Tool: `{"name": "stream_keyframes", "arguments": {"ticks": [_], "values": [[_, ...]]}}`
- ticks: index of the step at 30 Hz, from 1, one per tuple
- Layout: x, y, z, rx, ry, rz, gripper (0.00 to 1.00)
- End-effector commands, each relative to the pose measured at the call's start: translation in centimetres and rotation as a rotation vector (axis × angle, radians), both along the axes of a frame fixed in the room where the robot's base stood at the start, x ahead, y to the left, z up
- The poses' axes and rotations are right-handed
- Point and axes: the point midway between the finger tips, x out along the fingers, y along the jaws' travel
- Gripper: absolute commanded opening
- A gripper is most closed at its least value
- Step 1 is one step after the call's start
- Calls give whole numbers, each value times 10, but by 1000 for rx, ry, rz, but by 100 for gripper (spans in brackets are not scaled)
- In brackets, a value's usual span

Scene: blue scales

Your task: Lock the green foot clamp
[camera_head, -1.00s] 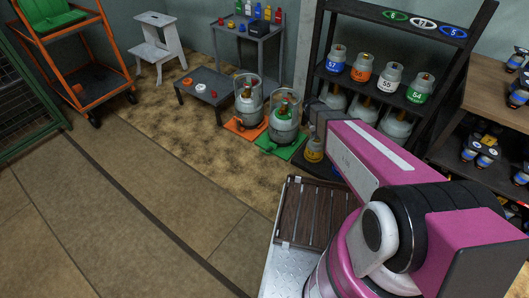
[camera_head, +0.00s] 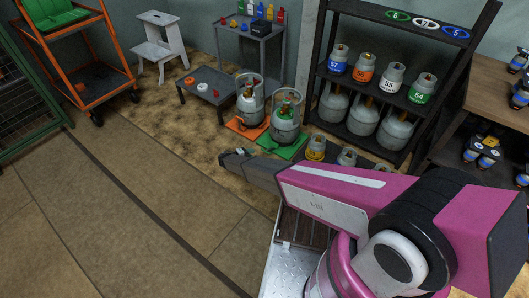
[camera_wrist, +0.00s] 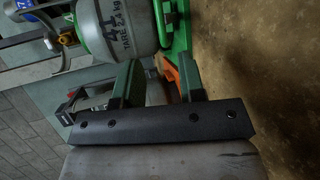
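A grey gas cylinder (camera_head: 287,118) with a clear guard stands on the green scale (camera_head: 284,149) in the head view. In the wrist view the cylinder (camera_wrist: 122,28) appears sideways, marked "TARE 2.4 kg", with the green scale (camera_wrist: 181,30) to its right. I cannot clearly pick out the foot clamp from the other green parts. My gripper (camera_head: 235,156) is low, in front of and left of the green scale in the head view. In the wrist view my gripper (camera_wrist: 158,78) has its two fingers apart, with nothing held between them.
An orange scale (camera_head: 248,130) with another cylinder (camera_head: 250,98) stands just left of the green one. A low grey table (camera_head: 207,86) is behind left. A dark rack (camera_head: 372,95) with several cylinders stands right. The floor to the left is clear.

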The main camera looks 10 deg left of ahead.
Motion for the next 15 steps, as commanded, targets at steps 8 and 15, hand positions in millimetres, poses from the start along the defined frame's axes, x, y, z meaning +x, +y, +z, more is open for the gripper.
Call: {"name": "stream_keyframes", "arguments": {"ticks": [8, 15], "values": [[18, -17, -10, -4, -5, 5, 37], [48, -47, -22, -4, -4, 4, 37]]}}
